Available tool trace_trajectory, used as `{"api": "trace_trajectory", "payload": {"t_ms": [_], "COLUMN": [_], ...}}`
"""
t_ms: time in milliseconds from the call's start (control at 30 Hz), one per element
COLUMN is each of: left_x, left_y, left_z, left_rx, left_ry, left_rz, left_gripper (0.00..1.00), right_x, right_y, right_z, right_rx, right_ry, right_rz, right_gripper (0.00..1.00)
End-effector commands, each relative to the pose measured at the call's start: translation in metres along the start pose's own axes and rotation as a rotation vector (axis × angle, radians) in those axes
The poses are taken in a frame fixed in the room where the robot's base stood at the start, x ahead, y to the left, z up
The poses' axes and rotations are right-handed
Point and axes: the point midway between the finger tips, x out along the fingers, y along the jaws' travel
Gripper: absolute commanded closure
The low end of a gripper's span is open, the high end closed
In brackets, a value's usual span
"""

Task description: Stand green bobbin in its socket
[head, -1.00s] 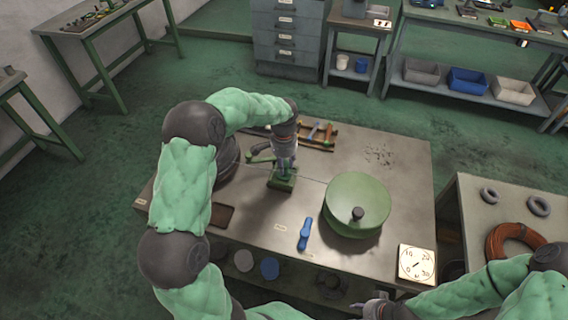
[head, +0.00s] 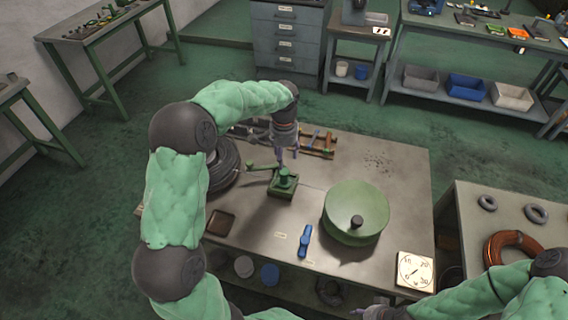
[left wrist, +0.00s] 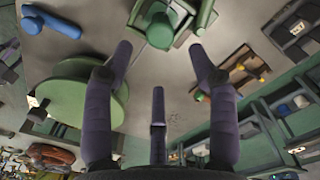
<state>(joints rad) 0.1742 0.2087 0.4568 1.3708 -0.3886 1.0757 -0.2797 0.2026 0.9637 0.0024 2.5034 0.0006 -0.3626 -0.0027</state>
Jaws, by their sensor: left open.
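The green bobbin (head: 285,174) stands in a small green square block, its socket (head: 283,191), on the steel table. It looks upright, but how deep it sits I cannot tell. In the left wrist view the bobbin (left wrist: 160,32) shows end-on inside the block's rim (left wrist: 140,12). My left gripper (head: 288,157) is open and empty, just above and behind the bobbin, apart from it; its spread fingers show in the left wrist view (left wrist: 160,62). My right gripper (head: 372,312) is partly in view at the bottom edge, its jaws unclear.
A green arm or lever (head: 262,166) reaches left from the block. A large green drum (head: 356,205), a blue tool (head: 305,241), a dial (head: 415,268) and a brown tray (head: 220,223) lie around. A wooden rack (head: 320,146) with coloured pieces stands behind.

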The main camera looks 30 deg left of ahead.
Motion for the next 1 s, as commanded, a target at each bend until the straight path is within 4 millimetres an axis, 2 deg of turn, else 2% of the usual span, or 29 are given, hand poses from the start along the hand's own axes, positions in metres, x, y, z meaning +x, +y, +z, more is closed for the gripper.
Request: {"api": "trace_trajectory", "payload": {"t_ms": [100, 300, 1000], "left_x": [-0.02, -0.035, -0.036], "left_y": [0.0, 0.0, 0.0], "left_z": [0.0, 0.0, 0.0], "left_rx": [0.0, 0.001, 0.0], "left_ry": [0.002, 0.0, -0.001], "left_rz": [-0.001, -0.001, 0.0], "left_gripper": [0.42, 0.42, 0.42], "right_x": [-0.004, -0.006, -0.006], "right_y": [-0.001, -0.002, -0.002], "right_z": [0.0, 0.0, 0.0], "right_rx": [0.0, 0.0, 0.0], "right_ry": [0.0, 0.0, 0.0], "right_rz": [0.0, 0.0, 0.0], "right_gripper": [0.6, 0.6, 0.6]}}
